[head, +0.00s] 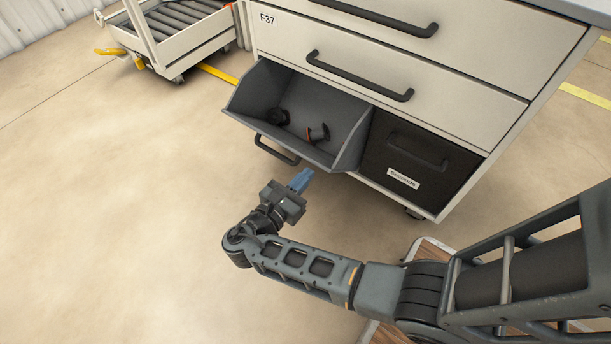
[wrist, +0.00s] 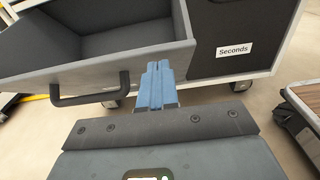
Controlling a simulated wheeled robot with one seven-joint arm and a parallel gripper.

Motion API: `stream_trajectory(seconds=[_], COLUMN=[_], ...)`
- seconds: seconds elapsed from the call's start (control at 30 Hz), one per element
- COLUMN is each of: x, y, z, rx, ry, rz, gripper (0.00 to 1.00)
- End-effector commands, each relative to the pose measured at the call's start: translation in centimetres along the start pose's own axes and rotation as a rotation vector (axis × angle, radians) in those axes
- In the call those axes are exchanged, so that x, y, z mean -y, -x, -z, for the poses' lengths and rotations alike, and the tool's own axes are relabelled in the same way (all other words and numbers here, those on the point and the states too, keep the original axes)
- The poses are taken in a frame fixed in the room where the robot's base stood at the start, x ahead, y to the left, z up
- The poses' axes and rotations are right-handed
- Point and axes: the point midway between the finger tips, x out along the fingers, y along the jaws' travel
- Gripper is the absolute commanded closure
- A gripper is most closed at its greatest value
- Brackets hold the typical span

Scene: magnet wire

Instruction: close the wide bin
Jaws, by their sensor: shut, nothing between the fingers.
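The wide bin (head: 312,108) is a grey tilt-out bin at the lower left of the cabinet, tipped open toward me with its inside showing. Its dark handle (head: 277,150) sits on the lower front; in the wrist view the handle (wrist: 90,95) is left of my fingers. The bin holds a dark round part (head: 277,117) and an orange-and-black part (head: 317,133). My gripper (head: 302,178) has blue fingers, shut and empty, just in front of the bin's lower right corner. In the wrist view the gripper (wrist: 157,70) points at the bin's right front edge; I cannot tell whether it touches.
A closed dark bin (head: 420,160) labelled "Seconds" is right of the wide bin. Closed drawers with handles (head: 360,78) are above. A cart with rollers (head: 180,30) stands at the back left. Bare floor (head: 110,210) lies to the left.

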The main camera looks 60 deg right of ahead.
Motion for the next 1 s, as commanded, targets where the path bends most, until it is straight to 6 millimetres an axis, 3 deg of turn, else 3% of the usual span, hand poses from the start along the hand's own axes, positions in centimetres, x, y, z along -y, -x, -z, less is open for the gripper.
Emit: stream_trajectory(seconds=[0.63, 1.0], x=[0.0, 0.1], y=[-0.7, -2.3], z=[-0.9, -3.6], rx=[-0.005, -0.090], ry=[0.001, 0.001], rz=[0.000, 0.003], gripper=[1.00, 1.00])
